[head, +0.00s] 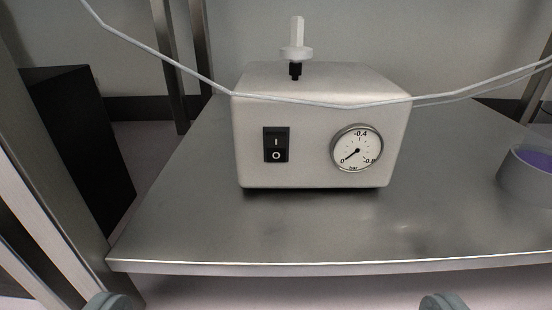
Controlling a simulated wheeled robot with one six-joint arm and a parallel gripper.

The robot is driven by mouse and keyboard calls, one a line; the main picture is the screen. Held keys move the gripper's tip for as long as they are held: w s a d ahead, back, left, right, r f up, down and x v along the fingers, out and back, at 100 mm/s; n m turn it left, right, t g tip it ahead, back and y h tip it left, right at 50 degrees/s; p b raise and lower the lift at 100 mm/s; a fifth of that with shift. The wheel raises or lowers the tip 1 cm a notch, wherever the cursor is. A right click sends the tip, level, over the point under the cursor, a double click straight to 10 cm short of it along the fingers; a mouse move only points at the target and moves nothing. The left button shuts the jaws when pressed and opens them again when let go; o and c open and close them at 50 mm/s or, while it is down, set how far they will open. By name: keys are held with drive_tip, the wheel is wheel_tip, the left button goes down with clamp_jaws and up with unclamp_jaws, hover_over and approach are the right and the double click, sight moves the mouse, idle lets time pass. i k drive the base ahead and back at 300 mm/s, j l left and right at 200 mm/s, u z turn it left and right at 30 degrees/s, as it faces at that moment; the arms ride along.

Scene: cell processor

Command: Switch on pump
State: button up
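The pump (309,140) is a light grey box standing on a metal shelf, in the middle of the head view. Its front carries a black rocker switch (276,144) marked I above and O below, on the left. A round dial gauge (356,148) sits on the right of the front, its needle pointing to the lower left near 0. A white fitting (296,42) stands upright on top. My gripper (275,302) shows only as two grey fingertips at the bottom edge, far apart, with nothing between them. It is short of the shelf and apart from the pump.
A thin white tube (165,62) runs across the pump's front above the switch and gauge. The metal shelf (300,232) is bare in front of the pump. A round grey container (522,180) with purple contents stands at right. Metal posts (165,60) and a black box (80,140) are at left.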

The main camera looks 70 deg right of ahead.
sight(276, 143)
drive_tip(key=i+j, duration=0.15)
drive_tip(key=j, duration=0.2)
drive_tip(key=i+j, duration=0.1)
drive_tip(key=j, duration=0.3)
drive_tip(key=i+j, duration=0.15)
drive_tip(key=j, duration=0.2)
